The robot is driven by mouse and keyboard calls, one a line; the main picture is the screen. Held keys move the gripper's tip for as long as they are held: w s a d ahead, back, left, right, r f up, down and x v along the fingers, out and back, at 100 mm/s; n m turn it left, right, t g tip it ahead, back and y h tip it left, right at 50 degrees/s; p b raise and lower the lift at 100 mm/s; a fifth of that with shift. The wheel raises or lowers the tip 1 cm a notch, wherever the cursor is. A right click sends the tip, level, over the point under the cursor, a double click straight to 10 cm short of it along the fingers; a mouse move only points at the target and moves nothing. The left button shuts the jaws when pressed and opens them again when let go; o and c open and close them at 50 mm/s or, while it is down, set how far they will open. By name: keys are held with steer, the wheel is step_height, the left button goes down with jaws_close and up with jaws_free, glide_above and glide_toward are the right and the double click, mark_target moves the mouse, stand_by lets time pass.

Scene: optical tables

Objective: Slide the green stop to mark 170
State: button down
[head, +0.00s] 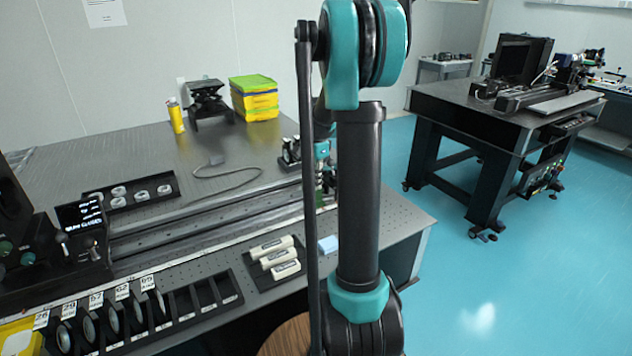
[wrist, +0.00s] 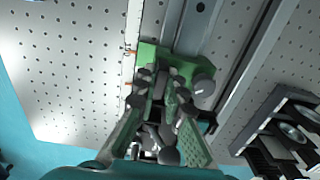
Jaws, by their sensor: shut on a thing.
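The green stop (wrist: 150,54) sits on the rail (wrist: 197,30) in the wrist view, with a grey knob on its right side. My gripper (wrist: 163,80) is shut on the stop, its dark fingertips against the near part of the green body. A pale scale strip (wrist: 131,40) with small red marks runs along the stop's left side; its numbers are too small to read. In the head view the rail (head: 208,222) runs along the table, and my arm hides most of the gripper and the stop near its right end.
The perforated table (head: 255,165) carries a tray of round parts (head: 130,195), a box with a lit display (head: 80,218), a lens rack (head: 150,310) in front and pale blocks (head: 275,255). A yellow-green stack (head: 254,100) stands at the back. A second table (head: 500,110) is apart at right.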

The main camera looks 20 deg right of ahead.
steer(key=s+a, duration=0.1)
steer(key=a, duration=0.5)
steer(key=s+a, duration=0.1)
steer(key=a, duration=0.6)
steer(key=s+a, duration=0.1)
steer(key=a, duration=0.5)
steer(key=shift+s+a, duration=0.35)
steer(key=shift+s, duration=0.05)
steer(key=c, duration=1.6)
jaws_free()
step_height(320, 180, up, 12)
